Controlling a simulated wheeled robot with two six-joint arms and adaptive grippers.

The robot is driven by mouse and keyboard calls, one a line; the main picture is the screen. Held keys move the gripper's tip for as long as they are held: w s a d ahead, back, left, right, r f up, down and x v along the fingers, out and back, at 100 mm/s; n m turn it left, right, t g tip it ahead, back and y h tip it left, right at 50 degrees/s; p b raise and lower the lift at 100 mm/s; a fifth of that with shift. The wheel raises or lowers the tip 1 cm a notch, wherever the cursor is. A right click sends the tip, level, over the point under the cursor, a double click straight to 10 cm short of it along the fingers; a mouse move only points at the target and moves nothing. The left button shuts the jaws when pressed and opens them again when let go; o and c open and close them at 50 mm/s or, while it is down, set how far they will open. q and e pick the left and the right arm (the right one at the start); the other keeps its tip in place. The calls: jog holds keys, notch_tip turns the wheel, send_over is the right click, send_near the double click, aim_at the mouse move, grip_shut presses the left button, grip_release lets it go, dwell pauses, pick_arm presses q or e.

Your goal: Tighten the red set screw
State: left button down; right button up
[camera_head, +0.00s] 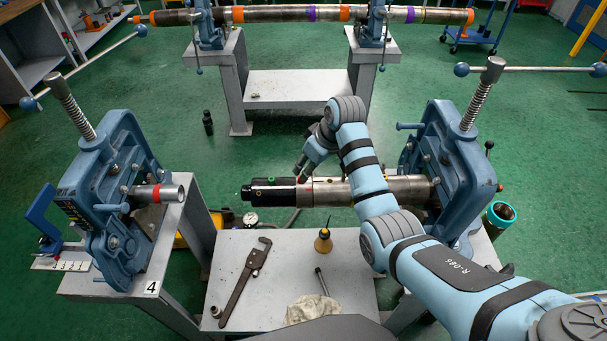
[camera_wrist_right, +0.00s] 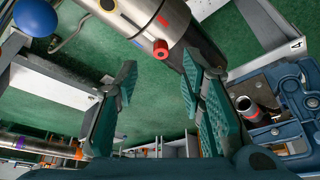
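The red set screw (camera_wrist_right: 161,51) shows in the wrist view as a short red cylinder with a dark socket, standing out from the side of the silver tool body (camera_wrist_right: 150,15). In the head view, this long black-and-silver tool (camera_head: 325,192) lies horizontally, its right end in the right vise (camera_head: 455,175); I cannot make out the red screw there. My right gripper (camera_head: 302,172) is at the tool's middle. In the wrist view its two teal fingers (camera_wrist_right: 158,80) are spread with nothing between them, and the screw is just beyond the tips, apart from them. My left gripper is not in view.
The left vise (camera_head: 110,195) holds a short pipe with a red band. A pipe wrench (camera_head: 245,283), an oil can (camera_head: 323,241) and a rag (camera_head: 312,310) lie on the grey shelf (camera_head: 290,262). Another bench with a long banded pipe (camera_head: 280,14) stands behind. Green floor between is mostly clear.

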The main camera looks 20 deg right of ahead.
jog(key=x, duration=0.5)
jog(key=shift+a+f, duration=0.15)
jog(key=shift+f, duration=0.15)
jog(key=shift+c, duration=0.3)
grip_shut()
jog(key=shift+a+m+h, duration=0.15)
jog(key=shift+m+h, duration=0.15)
jog(key=shift+m, duration=0.6)
jog(key=shift+m+t, duration=0.3)
jog(key=shift+m, duration=0.2)
